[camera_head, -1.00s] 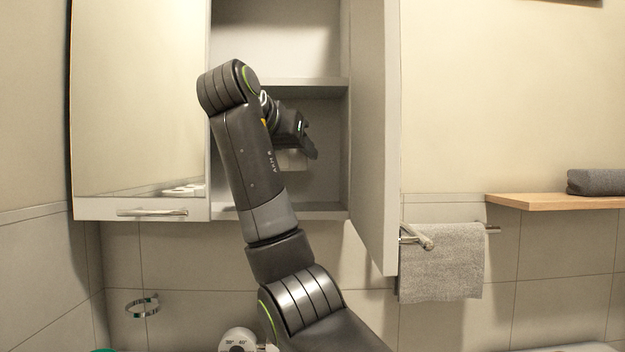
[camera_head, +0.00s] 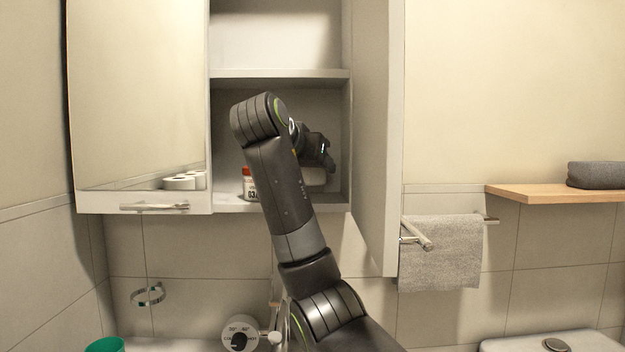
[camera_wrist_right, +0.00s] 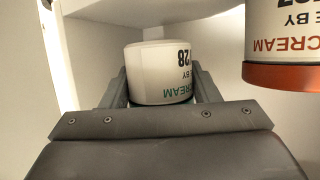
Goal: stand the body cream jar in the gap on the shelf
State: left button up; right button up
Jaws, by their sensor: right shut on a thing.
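The jar is upright, as the wrist picture is inverted. I cannot tell whether its base touches the shelf (camera_head: 335,206). A second white cream jar (camera_head: 248,188) with a red-orange lid stands to its left, partly behind my arm. My left gripper is not in view.
The cabinet's open door (camera_head: 376,140) stands close on the right. A mirrored door (camera_head: 138,100) is on the left. An upper shelf board (camera_head: 280,73) lies above my gripper. A towel (camera_head: 440,252) hangs on a rail at the right.

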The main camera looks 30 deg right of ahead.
aim_at(313, 179)
notch_tip(313, 179, down, 3)
jog(key=shift+r, duration=0.2)
jog(key=shift+w+d+r+p, duration=0.1)
jog(key=shift+d+p, duration=0.2)
jog(key=shift+p, duration=0.25)
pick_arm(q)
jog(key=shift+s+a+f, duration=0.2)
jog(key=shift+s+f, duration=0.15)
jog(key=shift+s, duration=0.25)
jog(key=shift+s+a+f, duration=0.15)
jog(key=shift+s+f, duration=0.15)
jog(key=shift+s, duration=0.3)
pick_arm(e)
jog(key=shift+f, duration=0.2)
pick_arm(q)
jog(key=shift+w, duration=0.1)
pick_arm(e)
jog(key=shift+f, duration=0.1)
